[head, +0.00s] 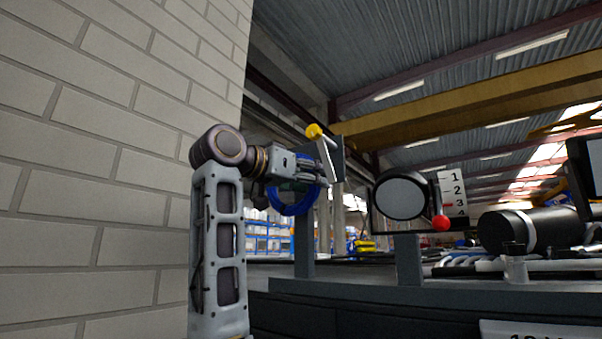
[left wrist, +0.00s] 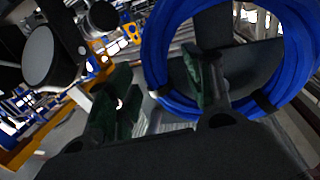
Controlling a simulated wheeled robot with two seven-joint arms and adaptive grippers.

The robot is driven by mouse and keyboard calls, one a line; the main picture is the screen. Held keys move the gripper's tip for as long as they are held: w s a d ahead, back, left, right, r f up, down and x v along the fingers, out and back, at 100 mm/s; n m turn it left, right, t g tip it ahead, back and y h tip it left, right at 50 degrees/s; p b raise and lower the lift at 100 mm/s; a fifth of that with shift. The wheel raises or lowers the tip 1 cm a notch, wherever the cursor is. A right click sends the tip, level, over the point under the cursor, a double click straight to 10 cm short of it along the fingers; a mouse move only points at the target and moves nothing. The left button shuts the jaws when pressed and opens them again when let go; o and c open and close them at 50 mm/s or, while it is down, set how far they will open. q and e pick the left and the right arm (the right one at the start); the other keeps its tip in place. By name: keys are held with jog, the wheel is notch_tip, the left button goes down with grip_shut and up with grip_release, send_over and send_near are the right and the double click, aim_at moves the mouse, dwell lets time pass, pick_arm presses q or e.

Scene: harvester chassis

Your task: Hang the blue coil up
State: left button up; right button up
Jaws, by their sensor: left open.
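The blue coil (head: 296,209) hangs at my left gripper in the head view, its upper part hidden behind the gripper. In the left wrist view the coil (left wrist: 157,50) is a large upright ring with black ties, filling the right side. My left gripper (head: 322,179) is open beside a grey plate (head: 338,158) on a post. A pale rod with a yellow tip (head: 314,131) slants up there. In the left wrist view one finger of the gripper (left wrist: 160,92) overlaps the ring's opening, the other is left of it. Whether rod or finger bears the coil I cannot tell. My right gripper is out of view.
A pale brick wall (head: 90,150) stands close on the left. To the right are a round dark-rimmed mirror-like disc (head: 401,197), a numbered scale plate (head: 453,190), a red ball (head: 441,223) and a black cylinder (head: 530,229). A dark chassis ledge (head: 430,290) runs below.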

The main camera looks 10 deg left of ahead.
pick_arm(q)
jog(key=shift+w+d, duration=0.15)
jog(key=shift+w, duration=0.05)
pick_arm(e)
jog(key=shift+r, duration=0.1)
pick_arm(q)
grip_shut()
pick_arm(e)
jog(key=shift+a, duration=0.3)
pick_arm(q)
jog(key=shift+r, duration=0.15)
jog(key=shift+r+p, duration=0.3)
jog(key=shift+r, duration=0.8)
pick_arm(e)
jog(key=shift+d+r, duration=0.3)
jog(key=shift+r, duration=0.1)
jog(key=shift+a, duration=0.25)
